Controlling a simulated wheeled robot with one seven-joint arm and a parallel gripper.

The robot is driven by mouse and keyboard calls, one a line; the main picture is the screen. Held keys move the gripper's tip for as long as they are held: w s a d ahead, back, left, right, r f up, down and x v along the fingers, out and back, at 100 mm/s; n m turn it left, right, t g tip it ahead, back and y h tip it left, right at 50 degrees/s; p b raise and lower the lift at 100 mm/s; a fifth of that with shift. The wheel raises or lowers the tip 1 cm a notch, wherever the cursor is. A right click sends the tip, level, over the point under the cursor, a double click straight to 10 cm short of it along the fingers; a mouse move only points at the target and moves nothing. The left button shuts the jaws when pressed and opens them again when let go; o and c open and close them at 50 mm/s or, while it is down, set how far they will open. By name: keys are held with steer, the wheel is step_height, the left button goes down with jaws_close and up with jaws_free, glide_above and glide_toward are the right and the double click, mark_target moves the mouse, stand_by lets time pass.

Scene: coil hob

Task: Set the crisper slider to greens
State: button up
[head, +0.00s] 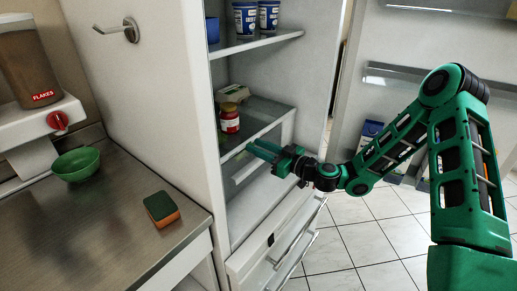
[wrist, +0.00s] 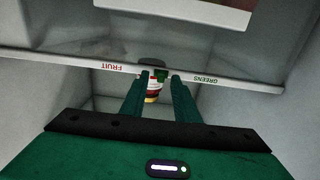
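A pale strip (wrist: 225,80) crosses the wrist view, with upside-down lettering: FRUIT on the left and GREENS on the right. A small dark knob, seemingly the crisper slider (wrist: 152,64), sits near the middle of the strip, between the two words. My gripper (wrist: 157,82) is open, its two green fingers apart on either side of the knob's line. Whether they touch it I cannot tell. In the head view my gripper (head: 254,149) reaches into the open fridge just below the glass shelf; the slider cannot be made out there.
A red-labelled jar (head: 230,119) and a carton (head: 233,94) stand on the glass shelf (head: 262,114). White drawers (head: 275,246) jut out below my gripper. The fridge door stands open at right. A sponge (head: 162,209) and green bowl (head: 76,164) lie on the left counter.

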jaws_close()
steer(key=shift+s+a, duration=1.15)
steer(key=shift+s, duration=0.2)
jaws_free()
steer(key=shift+d, duration=0.2)
steer(key=v, duration=1)
steer(key=shift+d, duration=0.15)
